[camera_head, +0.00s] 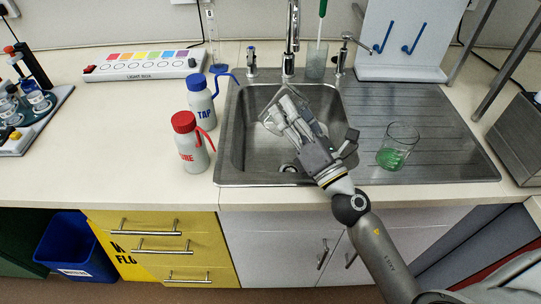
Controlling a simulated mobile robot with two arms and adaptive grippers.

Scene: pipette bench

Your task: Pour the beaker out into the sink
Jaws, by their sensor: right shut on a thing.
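A clear glass beaker (396,152) with green liquid in its bottom stands on the ribbed drainboard (440,140), right of the sink basin. The steel sink (235,150) has its drain partly visible under my arm. My right gripper (287,108) is over the basin, its fingers pointing to the back left. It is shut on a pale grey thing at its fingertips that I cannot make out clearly. The beaker with green liquid is apart from this gripper, to its right. My left gripper is not in view.
A red-capped bottle (191,148) and a blue-capped bottle (200,105) stand left of the sink. The tap (291,40) rises behind the basin, near a cup with a green-handled tool (317,62). A light box (140,66) lies at the back left. The front-left counter is clear.

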